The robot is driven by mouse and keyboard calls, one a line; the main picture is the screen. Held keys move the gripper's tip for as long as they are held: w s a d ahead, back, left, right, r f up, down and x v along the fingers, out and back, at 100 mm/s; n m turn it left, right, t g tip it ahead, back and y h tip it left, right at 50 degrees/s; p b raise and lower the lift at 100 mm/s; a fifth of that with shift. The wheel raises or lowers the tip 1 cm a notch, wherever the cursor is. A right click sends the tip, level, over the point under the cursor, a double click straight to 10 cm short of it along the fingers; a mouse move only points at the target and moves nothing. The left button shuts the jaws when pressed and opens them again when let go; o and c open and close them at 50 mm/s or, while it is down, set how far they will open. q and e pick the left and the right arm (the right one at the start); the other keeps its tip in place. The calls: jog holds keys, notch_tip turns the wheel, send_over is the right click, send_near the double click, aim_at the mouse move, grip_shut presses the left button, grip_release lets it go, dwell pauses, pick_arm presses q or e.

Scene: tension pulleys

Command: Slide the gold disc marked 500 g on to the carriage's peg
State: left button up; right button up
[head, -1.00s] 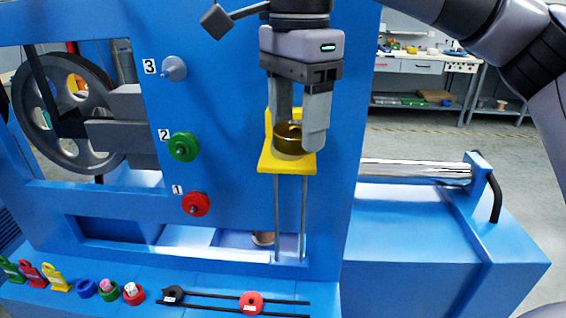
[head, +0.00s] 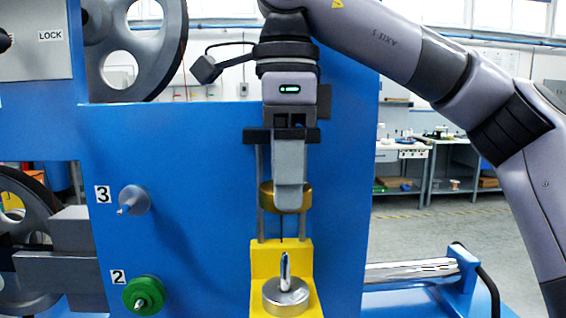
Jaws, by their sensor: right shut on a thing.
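My right gripper (head: 289,200) points down with its fingers shut on the gold disc (head: 267,199). The near finger covers the middle of the disc, and no marking on it can be read. Below is the yellow carriage (head: 263,258) with an upright silver peg (head: 285,268). A round metal piece (head: 286,299) surrounds the peg's foot. The disc is above the peg, apart from it, with a clear gap to the peg's tip. It looks roughly in line with the peg sideways; depth is hard to judge. My left gripper is out of view.
The blue panel (head: 190,220) stands behind, with a grey knob (head: 134,200) by label 3 and a green knob (head: 143,295) by label 2. Two vertical rods rise behind the disc. A shiny horizontal cylinder (head: 410,270) lies at the right.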

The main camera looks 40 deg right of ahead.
aim_at(285, 253)
jog(key=shift+f, duration=2.65)
jog(key=shift+f, duration=0.2)
jog(key=shift+f, duration=0.15)
jog(key=shift+f+b, duration=0.95)
jog(key=shift+f, duration=0.4)
jog(key=shift+f, duration=0.15)
